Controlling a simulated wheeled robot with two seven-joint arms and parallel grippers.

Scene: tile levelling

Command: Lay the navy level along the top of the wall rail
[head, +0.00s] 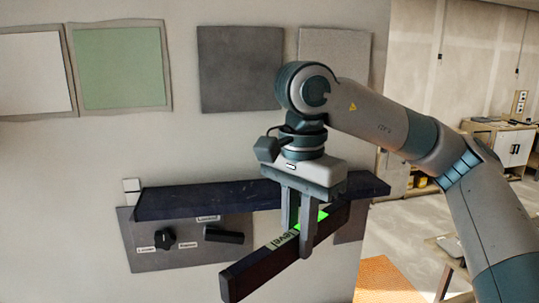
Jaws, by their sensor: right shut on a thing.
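The wall rail (205,200) is a long dark ledge fixed across the pale wall. My right gripper (294,235) points down and is shut on the navy level (262,272), a dark bar with a green window and a pale label. The level slants from lower left to upper right, at an angle to the rail. In the picture it shows lower than the rail's top and in front of the rail; I see no contact between them. My gripper hides part of the rail and of the level. My left gripper is not in view.
A grey panel (150,253) with a black knob (155,238) and a dark handle (224,235) is on the wall under the rail. Several square tiles, one of them green (118,68), hang above. The rail's left top is clear. An orange mat (388,284) lies lower right.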

